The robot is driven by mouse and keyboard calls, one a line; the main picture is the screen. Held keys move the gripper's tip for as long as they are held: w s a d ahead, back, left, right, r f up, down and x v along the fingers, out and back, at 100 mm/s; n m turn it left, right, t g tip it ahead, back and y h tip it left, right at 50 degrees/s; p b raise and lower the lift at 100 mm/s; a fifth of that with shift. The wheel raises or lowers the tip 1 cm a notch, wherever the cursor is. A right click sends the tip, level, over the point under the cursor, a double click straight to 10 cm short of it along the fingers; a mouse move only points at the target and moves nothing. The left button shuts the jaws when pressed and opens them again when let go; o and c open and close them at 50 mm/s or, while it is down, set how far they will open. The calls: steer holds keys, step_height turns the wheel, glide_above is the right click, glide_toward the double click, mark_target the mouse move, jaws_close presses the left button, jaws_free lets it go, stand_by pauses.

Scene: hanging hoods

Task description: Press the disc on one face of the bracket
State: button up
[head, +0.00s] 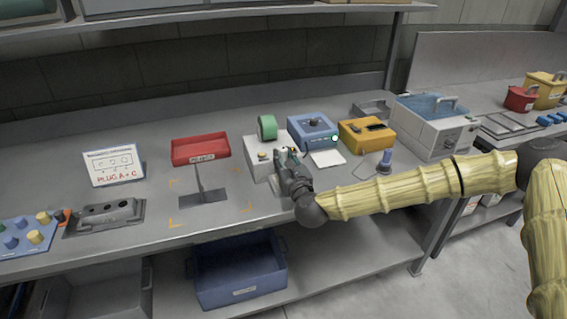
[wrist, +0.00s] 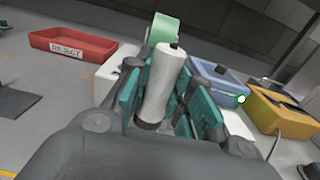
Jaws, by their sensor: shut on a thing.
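My gripper (head: 284,156) is over the white box at the middle of the bench. In the wrist view my gripper (wrist: 158,105) is shut on a white cylinder (wrist: 160,82) with a small dark tip, between its teal finger pads. The grey bracket (head: 203,198), a flat plate with a thin upright, stands inside orange corner marks, left of my gripper and apart from it. Part of a dark grey shape, probably the bracket (wrist: 12,103), shows at the left edge of the wrist view. I cannot make out a disc on the bracket.
The white box (head: 256,150) carries a green roll (head: 267,127). A red reject tray (head: 201,149) lies behind the bracket. A blue box (head: 312,131) and a yellow box (head: 367,134) stand to the right. The bench between bracket and white box is clear.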

mark_target(285, 152)
steer(key=shift+r+p, duration=0.35)
steer(key=shift+r, duration=1.2)
